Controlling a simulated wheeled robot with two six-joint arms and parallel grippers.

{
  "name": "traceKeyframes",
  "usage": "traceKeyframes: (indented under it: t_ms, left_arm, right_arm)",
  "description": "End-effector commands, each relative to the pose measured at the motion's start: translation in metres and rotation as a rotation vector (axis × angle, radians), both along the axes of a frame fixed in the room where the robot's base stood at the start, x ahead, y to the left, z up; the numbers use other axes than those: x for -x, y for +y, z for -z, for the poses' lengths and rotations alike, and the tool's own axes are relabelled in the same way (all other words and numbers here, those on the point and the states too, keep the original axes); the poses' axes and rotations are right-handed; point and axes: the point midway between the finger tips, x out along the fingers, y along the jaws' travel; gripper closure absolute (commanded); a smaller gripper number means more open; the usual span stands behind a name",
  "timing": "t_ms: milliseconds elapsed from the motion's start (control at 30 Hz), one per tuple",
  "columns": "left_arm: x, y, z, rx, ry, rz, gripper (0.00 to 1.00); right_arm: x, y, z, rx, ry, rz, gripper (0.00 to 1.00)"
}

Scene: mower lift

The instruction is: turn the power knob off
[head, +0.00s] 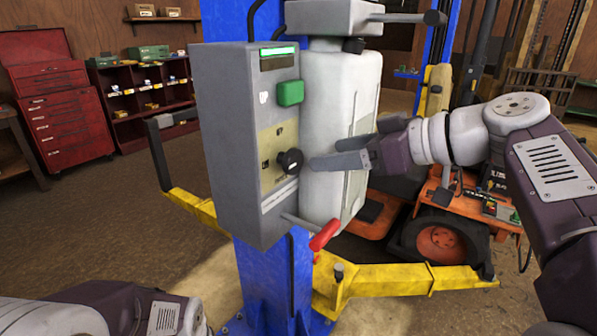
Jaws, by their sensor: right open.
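The power knob (290,161) is a black round knob on a beige panel on the front of the grey control box (225,150). My right gripper (335,148) is open, with its two grey fingers pointing left toward the knob. The fingertips are a little to the right of the knob, in front of the white tank, and look apart from it. Nothing is between the fingers. Part of my left arm (130,308) shows at the bottom left, but its gripper fingers are out of the picture.
A green button (290,93) and a lit green display (278,51) sit above the knob. A red-handled lever (325,235) sticks out below the box. The white tank (340,90), blue lift column (270,280), yellow lift arms (400,279) and orange mower (440,240) stand close by.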

Motion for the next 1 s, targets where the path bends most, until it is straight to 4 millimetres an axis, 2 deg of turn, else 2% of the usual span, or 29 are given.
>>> traceKeyframes:
  t_ms: [133,300,500,833,867,1000]
  left_arm:
    - [0.0,0.0,-0.001,0.0,0.0,0.0,1.0]
    - [0.0,0.0,-0.001,0.0,0.0,0.0,1.0]
    - [0.0,0.0,-0.003,0.0,0.0,0.0,1.0]
    - [0.0,0.0,-0.003,0.0,0.0,0.0,1.0]
    - [0.0,0.0,-0.003,0.0,0.0,0.0,1.0]
    - [0.0,0.0,-0.003,0.0,0.0,0.0,1.0]
  right_arm:
    - [-0.007,0.011,0.005,-0.001,0.005,-0.004,0.31]
    - [-0.027,0.039,0.02,0.0,0.007,-0.005,0.31]
    - [-0.045,0.062,0.031,0.0,0.006,-0.001,0.31]
    - [-0.05,0.068,0.035,0.001,0.005,0.002,0.31]
    - [-0.05,0.068,0.035,0.001,0.005,0.002,0.34]
    - [-0.05,0.068,0.035,0.001,0.005,0.002,0.73]
